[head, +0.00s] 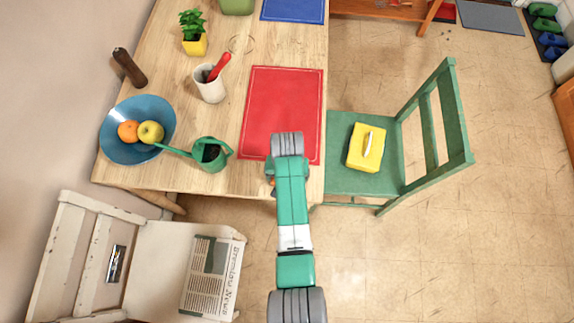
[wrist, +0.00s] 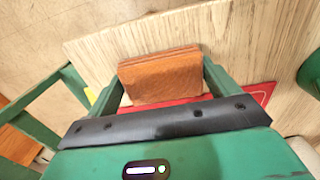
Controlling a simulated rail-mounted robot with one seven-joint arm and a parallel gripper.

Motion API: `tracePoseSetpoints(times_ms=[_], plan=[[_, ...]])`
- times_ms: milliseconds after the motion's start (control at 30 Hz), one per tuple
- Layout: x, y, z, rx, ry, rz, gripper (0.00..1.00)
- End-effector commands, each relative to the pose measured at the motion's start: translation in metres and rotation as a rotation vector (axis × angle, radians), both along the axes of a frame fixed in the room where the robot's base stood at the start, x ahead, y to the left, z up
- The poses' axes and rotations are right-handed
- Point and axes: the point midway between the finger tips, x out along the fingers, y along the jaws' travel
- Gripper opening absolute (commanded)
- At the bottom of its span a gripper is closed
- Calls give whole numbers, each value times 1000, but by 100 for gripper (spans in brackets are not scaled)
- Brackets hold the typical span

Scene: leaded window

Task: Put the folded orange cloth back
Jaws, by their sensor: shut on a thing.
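The folded orange cloth (wrist: 160,76) shows in the wrist view as a thick, layered block. My gripper (wrist: 160,88) is shut on it, with one green finger at each side. Behind the cloth are the wooden table top and part of the red placemat (wrist: 258,94). I cannot tell how high the cloth is above the table. In the head view my arm (head: 291,200) reaches over the near edge of the red placemat (head: 282,100) and hides most of my gripper and the cloth.
The wooden table (head: 225,130) holds a green watering can (head: 211,155), a blue fruit bowl (head: 112,143), a white cup (head: 209,88) and a potted plant (head: 194,40). A green chair (head: 365,182) with a yellow thing (head: 366,148) stands right. A white chair (head: 160,260) holds a newspaper (head: 210,277).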

Motion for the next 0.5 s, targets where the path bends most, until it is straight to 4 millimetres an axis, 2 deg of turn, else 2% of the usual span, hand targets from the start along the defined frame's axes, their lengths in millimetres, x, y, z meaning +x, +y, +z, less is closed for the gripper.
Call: tracePoseSetpoints(times_ms=[267, 300, 333, 367, 500], plan=[[0, 0, -2, 0, -2, 0, 65], [1, 0, -2, 0, -2, 0, 91], [1, 0, -1, 0, -2, 0, 96], [1, 0, -1, 0, -2, 0, 100], [0, 0, -1, 0, -2, 0, 100]])
